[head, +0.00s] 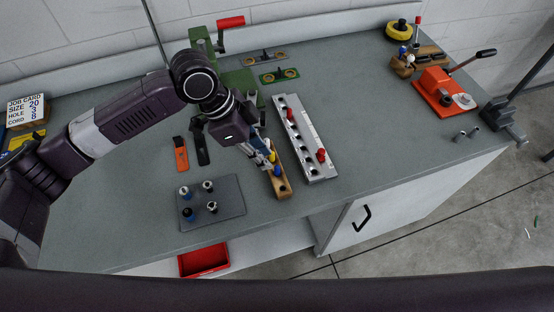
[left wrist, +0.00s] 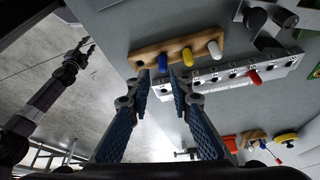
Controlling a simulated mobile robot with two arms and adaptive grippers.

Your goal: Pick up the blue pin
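The blue pin (left wrist: 163,62) stands in a small wooden block (left wrist: 143,55) beside a yellow pin (left wrist: 188,57) and a white pin (left wrist: 214,49). In the head view the blue pin (head: 277,172) is at the block's front end. My left gripper (head: 267,166) is over the block; in the left wrist view its fingers (left wrist: 160,78) are open and point at the blue pin, which shows between the tips. Whether they touch it is unclear. My right gripper (left wrist: 86,48) shows small and dark in the left wrist view, its opening unclear.
A metal rail (head: 317,143) with holes and red pins lies close to the right of the block. A grey plate (head: 226,193) with several pegs lies to the left. A red tray (head: 204,259) is below the front edge. An orange press (head: 440,92) stands at the right.

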